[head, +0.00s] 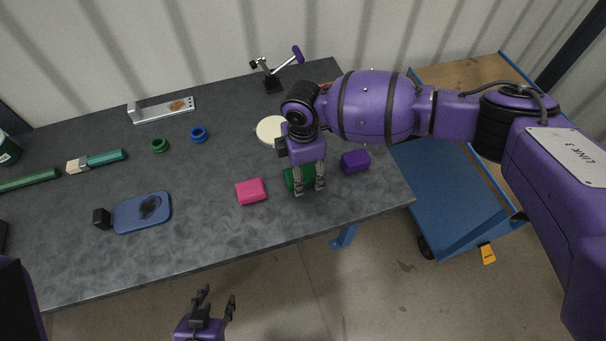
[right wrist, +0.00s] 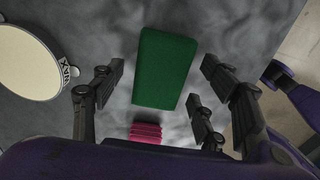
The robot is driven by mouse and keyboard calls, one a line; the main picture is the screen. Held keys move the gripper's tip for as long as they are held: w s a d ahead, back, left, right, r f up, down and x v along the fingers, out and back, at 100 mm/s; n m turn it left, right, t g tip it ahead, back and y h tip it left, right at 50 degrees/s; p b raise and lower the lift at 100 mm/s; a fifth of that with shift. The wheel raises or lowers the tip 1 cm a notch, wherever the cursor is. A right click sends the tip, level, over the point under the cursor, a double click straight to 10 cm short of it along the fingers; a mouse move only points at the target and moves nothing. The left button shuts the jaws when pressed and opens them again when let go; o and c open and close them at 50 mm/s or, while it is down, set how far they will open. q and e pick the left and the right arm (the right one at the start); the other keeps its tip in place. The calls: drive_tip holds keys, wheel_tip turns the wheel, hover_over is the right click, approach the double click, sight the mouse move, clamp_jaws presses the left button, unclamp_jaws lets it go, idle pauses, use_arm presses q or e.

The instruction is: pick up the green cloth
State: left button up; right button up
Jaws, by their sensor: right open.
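The green cloth (head: 291,180) is a folded block on the dark table, partly hidden behind my right gripper (head: 309,190) in the head view. In the right wrist view the green cloth (right wrist: 165,66) lies between the spread fingers of the right gripper (right wrist: 160,82), with a gap on both sides. The right gripper is open, empty and pointing down over the cloth; its exact height above it is hard to tell. My left gripper (head: 216,302) is open and empty, in front of the table's near edge.
A pink folded cloth (head: 251,191) lies left of the green one and a purple one (head: 356,161) lies right. A cream disc (head: 270,130) sits behind. A blue ring (head: 198,134), green ring (head: 159,145) and blue plate (head: 150,211) lie further left. A blue cart (head: 440,185) stands right.

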drive_tip(key=shift+f, duration=0.8)
drive_tip(key=shift+c, duration=0.5)
drive_tip(key=c, duration=1)
drive_tip(key=shift+c, duration=0.2)
drive_tip(key=shift+r, duration=0.1)
drive_tip(key=shift+r, duration=0.5)
drive_tip(key=s+a+r+p, duration=0.1)
drive_tip(key=s+a+r, duration=0.5)
drive_tip(key=s+r, duration=0.6)
drive_tip(key=shift+s, duration=0.45)
